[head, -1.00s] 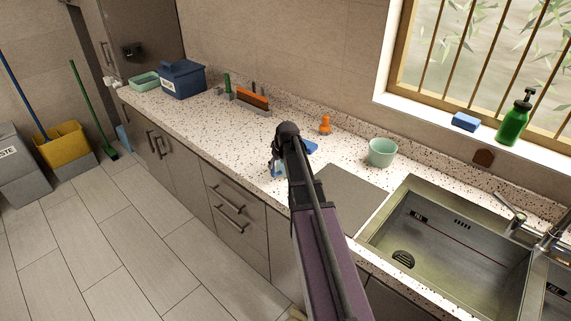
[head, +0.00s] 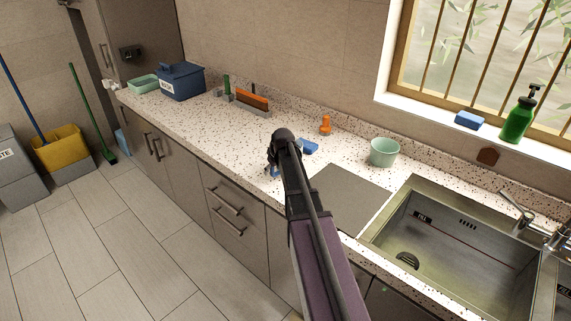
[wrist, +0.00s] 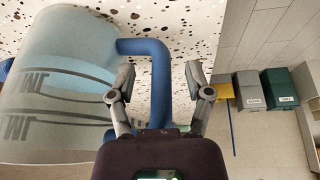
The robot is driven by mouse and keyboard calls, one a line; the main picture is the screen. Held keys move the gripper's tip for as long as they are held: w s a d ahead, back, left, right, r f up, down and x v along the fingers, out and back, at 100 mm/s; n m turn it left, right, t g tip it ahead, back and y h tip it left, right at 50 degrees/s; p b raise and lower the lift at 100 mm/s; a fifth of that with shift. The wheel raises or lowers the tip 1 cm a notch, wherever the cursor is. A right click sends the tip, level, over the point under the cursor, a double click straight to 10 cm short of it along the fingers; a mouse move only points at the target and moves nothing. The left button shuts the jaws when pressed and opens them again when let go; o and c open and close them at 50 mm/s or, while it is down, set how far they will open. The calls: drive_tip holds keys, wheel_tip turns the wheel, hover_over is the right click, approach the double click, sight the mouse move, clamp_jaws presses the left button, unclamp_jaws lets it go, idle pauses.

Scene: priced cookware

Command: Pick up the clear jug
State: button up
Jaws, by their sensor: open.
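The clear jug (wrist: 60,90) fills the left of the wrist view, see-through with dark printed markings on its wall. Its blue handle (wrist: 148,47) runs down between the fingers of my gripper (wrist: 160,72). The gripper is open, with one finger on each side of the handle and a gap visible at the right finger. Whether the left finger touches the handle or jug wall I cannot tell. In the head view my gripper (head: 274,168) is over the counter's front part, and my arm hides most of the jug.
On the speckled counter (head: 200,125) are a small blue item (head: 309,147), an orange item (head: 325,124), a green cup (head: 384,152) and a grey board (head: 345,195). The sink (head: 450,235) is right.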

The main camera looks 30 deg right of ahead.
idle(0.3)
clamp_jaws()
drive_tip(key=shift+r+p, duration=0.45)
drive_tip(key=shift+p, duration=0.05)
idle(0.4)
drive_tip(key=shift+r+p, duration=1.45)
drive_tip(key=s+a+r+p, duration=0.1)
drive_tip(key=s+a, duration=0.1)
drive_tip(key=s, duration=1.3)
drive_tip(key=shift+s, duration=0.35)
drive_tip(key=shift+s+r, duration=0.1)
drive_tip(key=shift+s, duration=0.1)
idle(0.6)
